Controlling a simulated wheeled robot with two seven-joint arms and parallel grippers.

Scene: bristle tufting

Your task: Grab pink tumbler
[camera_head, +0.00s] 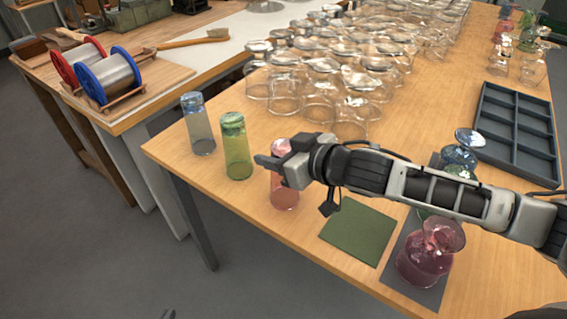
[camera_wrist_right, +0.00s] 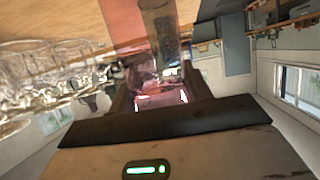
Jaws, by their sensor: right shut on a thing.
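The pink tumbler (camera_head: 285,194) stands near the front edge of the wooden table, right of a green tumbler (camera_head: 236,150) and a grey-blue tumbler (camera_head: 198,127). My right gripper (camera_head: 272,165) reaches in from the right and is shut on the pink tumbler's upper part, hiding some of it. In the right wrist view the pink glass (camera_wrist_right: 122,25) runs up from between the fingers (camera_wrist_right: 158,92). Only a small dark tip, likely my left gripper (camera_head: 168,314), shows at the bottom edge of the head view; its jaws cannot be made out.
Many clear glasses (camera_head: 320,95) stand upside down behind the tumbler. A green mat (camera_head: 357,231) lies to its right, with a pink jug (camera_head: 424,265) beyond. A dark compartment tray (camera_head: 515,135) lies at right. Wire spools (camera_head: 110,77) sit on the left bench.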

